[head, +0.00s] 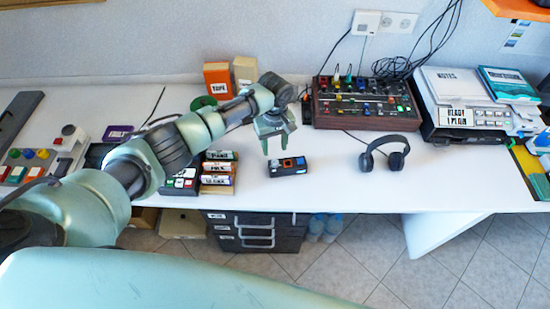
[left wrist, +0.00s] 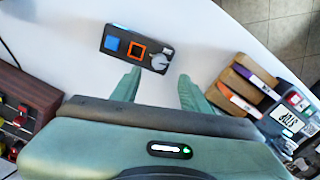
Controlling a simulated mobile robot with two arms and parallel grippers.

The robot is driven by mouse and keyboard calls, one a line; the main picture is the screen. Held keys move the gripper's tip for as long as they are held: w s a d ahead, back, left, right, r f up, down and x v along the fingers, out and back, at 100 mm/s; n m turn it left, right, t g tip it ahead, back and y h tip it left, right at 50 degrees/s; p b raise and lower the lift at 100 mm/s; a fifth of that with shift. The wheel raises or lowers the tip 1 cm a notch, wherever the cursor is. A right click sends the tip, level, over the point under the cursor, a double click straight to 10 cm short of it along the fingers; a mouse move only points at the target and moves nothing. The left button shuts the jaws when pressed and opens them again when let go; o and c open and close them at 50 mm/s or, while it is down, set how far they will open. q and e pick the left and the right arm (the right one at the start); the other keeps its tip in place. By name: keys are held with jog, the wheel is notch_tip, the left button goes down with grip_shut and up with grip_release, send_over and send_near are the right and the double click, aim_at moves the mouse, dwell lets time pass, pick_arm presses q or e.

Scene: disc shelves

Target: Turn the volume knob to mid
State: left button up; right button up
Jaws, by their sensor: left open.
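A small black box (head: 287,170) lies on the white desk in front of my left gripper. In the left wrist view the box (left wrist: 121,50) has a blue square, an orange-framed square and a round grey knob (left wrist: 159,61) at its right end. The knob's pointer setting is too small to read. My left gripper (head: 276,150) is open and empty, pointing down just behind the box. In the left wrist view its two fingertips (left wrist: 159,73) are spread to either side of the knob's end, apart from it as far as I can tell. My right gripper is not in view.
A rack of labelled cases (head: 218,172) stands left of the box. Black headphones (head: 384,153) stand to its right. A mixer with colored controls (head: 365,104) is behind. The desk's front edge is close to the box; bare desk lies between box and headphones.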

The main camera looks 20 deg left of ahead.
aim_at(275, 162)
pick_arm(q)
notch_tip(275, 162, down, 7)
jog(key=shift+d+f, duration=0.15)
jog(key=shift+f, duration=0.05)
dwell(0.3)
grip_shut()
